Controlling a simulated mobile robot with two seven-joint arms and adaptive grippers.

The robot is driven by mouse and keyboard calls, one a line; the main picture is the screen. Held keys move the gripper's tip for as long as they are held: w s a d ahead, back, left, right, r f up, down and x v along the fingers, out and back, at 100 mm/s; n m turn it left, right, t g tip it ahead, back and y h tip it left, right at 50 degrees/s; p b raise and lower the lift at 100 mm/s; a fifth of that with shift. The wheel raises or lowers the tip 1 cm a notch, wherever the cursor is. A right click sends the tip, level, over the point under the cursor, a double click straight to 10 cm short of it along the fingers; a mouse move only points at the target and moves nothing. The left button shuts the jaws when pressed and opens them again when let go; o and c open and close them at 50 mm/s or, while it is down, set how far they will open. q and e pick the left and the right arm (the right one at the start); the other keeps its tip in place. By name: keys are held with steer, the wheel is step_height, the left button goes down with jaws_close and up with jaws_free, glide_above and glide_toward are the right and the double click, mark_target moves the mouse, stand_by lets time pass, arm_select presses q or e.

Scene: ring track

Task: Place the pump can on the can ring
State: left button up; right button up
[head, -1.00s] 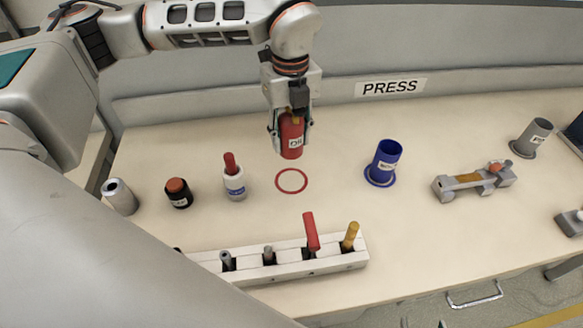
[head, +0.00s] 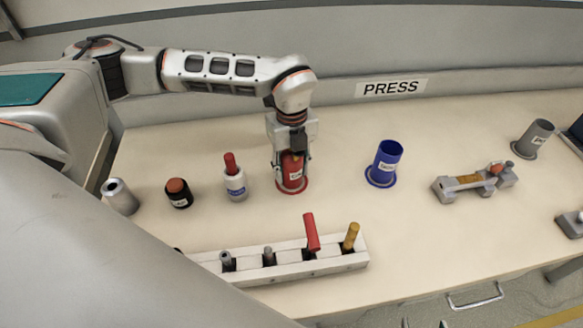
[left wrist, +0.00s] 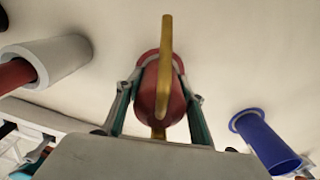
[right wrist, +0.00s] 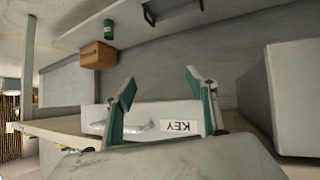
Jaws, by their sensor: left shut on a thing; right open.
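My left gripper (head: 291,176) points down and is shut on the can from above. In the left wrist view the can (left wrist: 160,108) sits between the fingers, with a yellow-brown spout or handle (left wrist: 165,60) along it. Whether its base touches the bench is hard to tell. My right gripper (right wrist: 160,82) is open and empty in the right wrist view, away from the can.
A blue cup (head: 385,163) stands to the right. A white tool rack (head: 285,262) lies in front. A grey clamp-like fixture (head: 470,183) is further right.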

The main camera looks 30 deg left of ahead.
arm_select(q)
steer(key=shift+f, duration=0.15)
steer(key=o, duration=1.2)
step_height(320, 180, up, 12)
steer(key=shift+r, duration=0.15)
